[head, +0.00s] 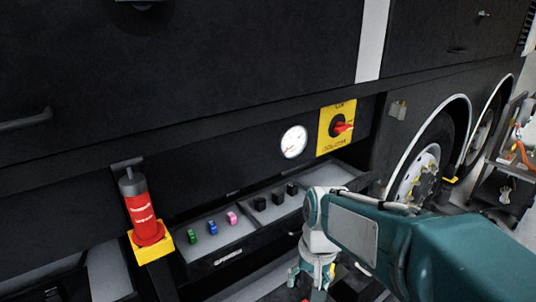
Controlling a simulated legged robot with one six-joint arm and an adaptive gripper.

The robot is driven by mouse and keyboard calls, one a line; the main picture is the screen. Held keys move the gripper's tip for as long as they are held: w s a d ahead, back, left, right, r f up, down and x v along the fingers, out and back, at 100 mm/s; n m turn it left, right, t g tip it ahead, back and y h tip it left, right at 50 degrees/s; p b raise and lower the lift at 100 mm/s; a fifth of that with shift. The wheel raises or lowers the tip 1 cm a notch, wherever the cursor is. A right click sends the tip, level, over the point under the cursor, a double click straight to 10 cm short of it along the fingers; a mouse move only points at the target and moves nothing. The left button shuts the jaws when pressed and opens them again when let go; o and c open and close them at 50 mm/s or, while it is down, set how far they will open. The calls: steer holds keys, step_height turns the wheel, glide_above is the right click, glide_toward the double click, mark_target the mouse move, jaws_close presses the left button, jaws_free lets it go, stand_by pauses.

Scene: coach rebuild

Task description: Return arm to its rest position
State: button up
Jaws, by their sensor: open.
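My arm (400,240) reaches in from the lower right, teal with a pale joint. My gripper (312,277) hangs below that joint near the bottom edge, in front of the open drawer. Its fingers are small and partly cut off by the frame, and I see nothing held in them. The drawer (262,239) below the black coach side holds green, blue and pink small pieces on its left and several black pieces on its right. The gripper appears apart from these pieces.
A red cylinder (141,212) stands in a yellow bracket at left. A round gauge (294,142) and a yellow panel with a red rotary switch (342,127) are on the coach side. Wheels (420,172) and a cluttered cart (507,178) are at right.

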steer(key=s+d+r+n+t+h, duration=0.1)
steer(key=s+d+r+t, duration=0.4)
steer(key=s, duration=0.6)
steer(key=shift+s+d+r+t, duration=0.15)
steer(key=shift+d+r+t, duration=0.15)
steer(key=shift+d+r, duration=0.65)
steer(key=shift+d+f, duration=0.2)
steer(key=shift+f, duration=0.05)
stand_by(0.9)
